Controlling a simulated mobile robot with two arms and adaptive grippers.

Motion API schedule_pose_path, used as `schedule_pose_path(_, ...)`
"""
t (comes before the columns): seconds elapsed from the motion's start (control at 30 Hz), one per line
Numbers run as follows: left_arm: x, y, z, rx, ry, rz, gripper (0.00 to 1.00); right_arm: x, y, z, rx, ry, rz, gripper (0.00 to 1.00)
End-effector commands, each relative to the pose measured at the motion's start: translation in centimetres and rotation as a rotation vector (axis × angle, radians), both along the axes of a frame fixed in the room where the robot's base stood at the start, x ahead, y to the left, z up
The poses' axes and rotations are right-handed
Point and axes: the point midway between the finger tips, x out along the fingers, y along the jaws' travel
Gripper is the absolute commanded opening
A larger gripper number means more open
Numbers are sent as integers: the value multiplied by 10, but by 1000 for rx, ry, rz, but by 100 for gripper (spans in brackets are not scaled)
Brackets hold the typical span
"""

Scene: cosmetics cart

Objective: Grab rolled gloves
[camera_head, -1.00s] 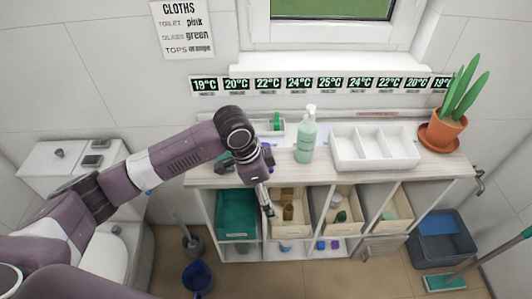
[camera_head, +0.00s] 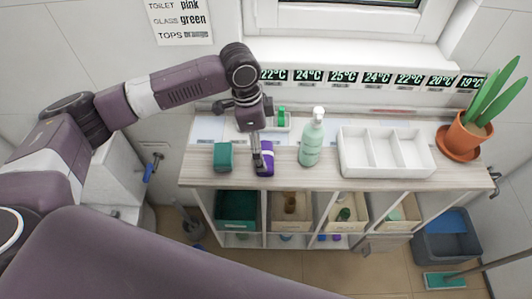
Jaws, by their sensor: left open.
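A small purple rolled bundle with a pale end (camera_head: 267,160), which looks like the rolled gloves, lies on the wooden top of the cart (camera_head: 310,178). My left gripper (camera_head: 259,162) points down at the left side of this bundle, with its jaws open. The fingers overlap the bundle's left edge in the picture, and I cannot tell whether they touch it. A green folded or rolled piece (camera_head: 222,156) sits on the top to the left of the gripper. My right gripper is not in view.
A mint pump bottle (camera_head: 311,143) stands right of the bundle. Farther right are a white divided tray (camera_head: 386,172) and a potted plant (camera_head: 462,137). A green item (camera_head: 281,117) stands behind. Bins, including a teal one (camera_head: 236,207), fill the shelf below.

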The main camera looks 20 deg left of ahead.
Motion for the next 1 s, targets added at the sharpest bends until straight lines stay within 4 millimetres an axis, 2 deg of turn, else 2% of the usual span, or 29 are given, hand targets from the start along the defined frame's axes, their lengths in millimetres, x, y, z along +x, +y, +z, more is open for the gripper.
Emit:
schedule_pose_path(0.1,1,-1,-12,1,4,1,100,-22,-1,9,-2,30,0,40)
schedule_pose_path(0.23,4,-3,-32,1,3,1,100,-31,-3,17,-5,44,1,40)
schedule_pose_path(0.4,5,-5,-50,1,0,-1,100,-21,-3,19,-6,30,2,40)
schedule_pose_path(0.53,5,-5,-52,0,-1,-2,100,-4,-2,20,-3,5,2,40)
schedule_pose_path(0.63,5,-6,-52,0,-1,-1,100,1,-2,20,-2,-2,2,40)
schedule_pose_path(1.0,5,-5,-52,0,-1,-1,60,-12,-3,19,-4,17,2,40)
